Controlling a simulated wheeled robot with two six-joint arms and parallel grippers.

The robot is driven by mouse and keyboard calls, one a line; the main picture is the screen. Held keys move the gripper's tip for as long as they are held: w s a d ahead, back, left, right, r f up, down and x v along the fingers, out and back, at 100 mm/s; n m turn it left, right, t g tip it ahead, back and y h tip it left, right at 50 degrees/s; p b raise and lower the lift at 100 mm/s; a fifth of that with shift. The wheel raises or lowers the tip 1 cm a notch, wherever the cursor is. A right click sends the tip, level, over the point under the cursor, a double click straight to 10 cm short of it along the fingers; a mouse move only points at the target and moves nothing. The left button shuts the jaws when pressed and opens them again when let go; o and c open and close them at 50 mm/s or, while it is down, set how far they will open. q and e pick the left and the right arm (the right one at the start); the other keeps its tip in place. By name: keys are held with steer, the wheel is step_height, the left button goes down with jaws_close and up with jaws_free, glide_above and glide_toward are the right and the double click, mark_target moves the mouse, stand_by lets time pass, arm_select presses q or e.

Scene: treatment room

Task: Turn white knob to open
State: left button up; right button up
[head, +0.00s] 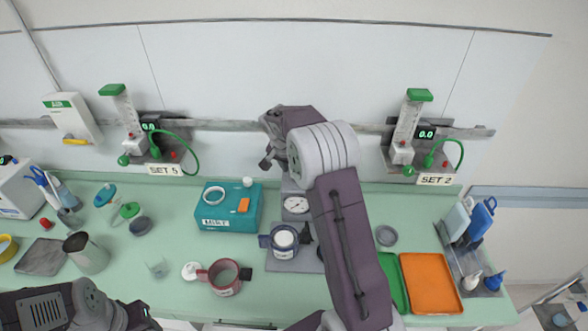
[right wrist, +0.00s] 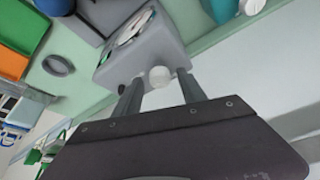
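The white knob (right wrist: 160,77) is a small round knob on the side of a grey box (right wrist: 150,45) with a dial gauge (right wrist: 135,27). The gauge (head: 295,205) also shows in the head view, but I cannot make out the knob there, where my right arm covers much of the area. My right gripper (right wrist: 160,84) is open, with one finger on each side of the knob and visible gaps between. Its fingertips are close to the box; I cannot tell whether they touch it. My left gripper (head: 139,316) is at the lower left, and its opening is unclear.
A teal box (head: 228,220) stands left of the gauge and a blue mug (head: 283,253) in front of it. A red mug (head: 224,288) stands nearer. Green and orange trays (head: 432,284) lie to the right. A rail with flowmeters (head: 407,125) runs along the wall.

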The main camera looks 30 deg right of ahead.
steer(key=b+v, duration=0.1)
steer(key=v, duration=0.8)
stand_by(0.3)
